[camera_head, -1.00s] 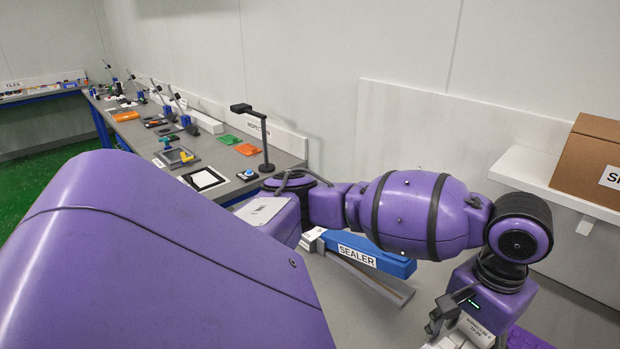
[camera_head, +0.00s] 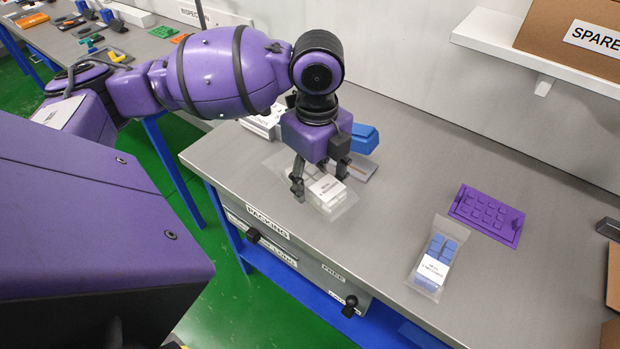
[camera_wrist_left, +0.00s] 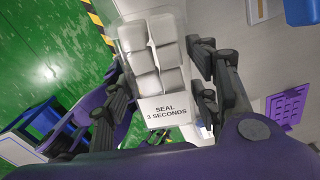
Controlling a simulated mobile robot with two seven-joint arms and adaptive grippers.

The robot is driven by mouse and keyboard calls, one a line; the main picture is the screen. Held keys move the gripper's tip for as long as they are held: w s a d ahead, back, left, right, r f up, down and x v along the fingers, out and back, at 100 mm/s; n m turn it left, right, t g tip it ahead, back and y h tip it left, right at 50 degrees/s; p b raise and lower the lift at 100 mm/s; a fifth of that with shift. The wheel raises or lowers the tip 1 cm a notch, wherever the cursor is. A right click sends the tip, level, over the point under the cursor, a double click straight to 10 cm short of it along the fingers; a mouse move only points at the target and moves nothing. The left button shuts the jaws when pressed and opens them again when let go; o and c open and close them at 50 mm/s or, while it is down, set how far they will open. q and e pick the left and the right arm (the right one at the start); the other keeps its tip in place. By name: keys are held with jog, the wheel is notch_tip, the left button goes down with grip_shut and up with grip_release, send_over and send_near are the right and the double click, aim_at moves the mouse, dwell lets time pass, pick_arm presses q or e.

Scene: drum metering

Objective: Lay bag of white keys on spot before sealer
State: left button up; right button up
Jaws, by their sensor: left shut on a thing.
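My left gripper (camera_head: 320,182) is shut on the clear bag of white keys (camera_head: 327,196), which has a white printed label. In the left wrist view the bag (camera_wrist_left: 158,62) sits between the fingers, with its label reading "SEAL 3 SECONDS". The bag is over the packing table near its front edge; I cannot tell whether it touches the top. The blue sealer (camera_head: 365,139) is just behind the gripper, largely hidden by my arm. No marked spot before the sealer can be made out. My right gripper is not in view.
A bag of blue keys (camera_head: 437,262) lies to the right on the packing table (camera_head: 390,215). A purple key tray (camera_head: 486,215) lies beyond it. A cardboard box (camera_head: 575,38) stands on the wall shelf. The tabletop between the held bag and the purple tray is clear.

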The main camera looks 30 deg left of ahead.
pick_arm(q)
jog(key=shift+a+f+m, duration=0.1)
jog(key=shift+a+m, duration=0.25)
jog(key=shift+m, duration=0.65)
jog(key=shift+w+a+f, duration=0.15)
jog(key=shift+w+a, duration=0.05)
jog(key=shift+w, duration=0.1)
jog(key=w+a+f, duration=0.2)
jog(key=w+f, duration=0.1)
jog(key=w+a+f, duration=0.2)
jog(key=w+a, duration=0.1)
jog(key=w+a+f+b, duration=0.1)
jog(key=w+a+f, duration=0.1)
jog(key=w+f, duration=0.1)
jog(key=shift+w+a+f, duration=0.15)
jog(key=shift+w+f, duration=0.2)
jog(key=shift+w, duration=0.25)
jog(key=shift+w+a+f, duration=0.2)
jog(key=shift+w+f, duration=0.05)
jog(key=shift+f, duration=0.2)
jog(key=shift+w+f, duration=0.1)
jog(key=shift+f, duration=1.4)
